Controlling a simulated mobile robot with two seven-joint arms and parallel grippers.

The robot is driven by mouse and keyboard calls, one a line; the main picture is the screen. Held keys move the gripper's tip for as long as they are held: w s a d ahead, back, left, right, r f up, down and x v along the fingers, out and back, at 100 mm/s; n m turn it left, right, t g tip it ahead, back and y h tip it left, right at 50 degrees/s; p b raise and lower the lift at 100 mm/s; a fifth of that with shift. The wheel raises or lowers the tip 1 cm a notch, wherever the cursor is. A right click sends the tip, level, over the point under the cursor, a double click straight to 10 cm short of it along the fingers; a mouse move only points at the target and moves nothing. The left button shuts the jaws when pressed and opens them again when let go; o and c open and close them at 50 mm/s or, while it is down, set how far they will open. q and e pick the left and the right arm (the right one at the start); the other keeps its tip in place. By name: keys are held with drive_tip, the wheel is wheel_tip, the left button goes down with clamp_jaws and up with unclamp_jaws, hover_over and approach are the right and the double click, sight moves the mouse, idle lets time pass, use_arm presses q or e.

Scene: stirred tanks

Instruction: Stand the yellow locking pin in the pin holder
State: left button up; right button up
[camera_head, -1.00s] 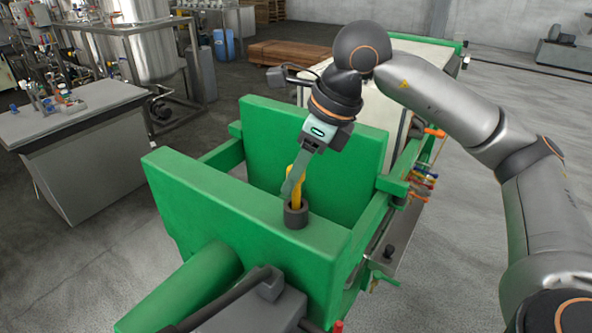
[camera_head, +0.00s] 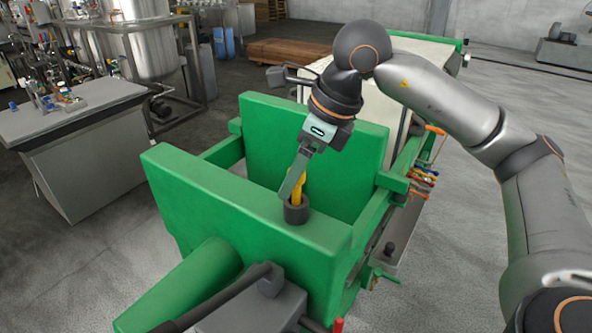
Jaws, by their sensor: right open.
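The yellow locking pin (camera_head: 300,188) stands roughly upright with its lower end inside the dark round pin holder (camera_head: 296,212). The holder sits on top of the near green wall. My right gripper (camera_head: 292,190) comes down from above at the pin; it is open, and its near finger covers part of the pin. Whether the fingers touch the pin cannot be told. How deep the pin sits in the holder is hidden by the holder's rim. My left gripper does not show.
The green frame (camera_head: 200,195) has a near wall and a far wall with an open gap between them. Small coloured-handled tools (camera_head: 424,176) hang along its right side. A grey cabinet (camera_head: 75,150) stands at the left.

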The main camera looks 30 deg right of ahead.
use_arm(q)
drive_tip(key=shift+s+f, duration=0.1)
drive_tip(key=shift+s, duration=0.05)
use_arm(e)
drive_tip(key=shift+r, duration=0.1)
drive_tip(key=shift+s+d+r, duration=0.1)
drive_tip(key=shift+r, duration=0.25)
use_arm(q)
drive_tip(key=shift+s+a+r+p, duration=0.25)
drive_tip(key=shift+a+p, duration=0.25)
drive_tip(key=shift+p, duration=0.15)
use_arm(e)
drive_tip(key=v, duration=1.1)
drive_tip(key=shift+s+r, duration=0.2)
drive_tip(key=shift+s, duration=0.05)
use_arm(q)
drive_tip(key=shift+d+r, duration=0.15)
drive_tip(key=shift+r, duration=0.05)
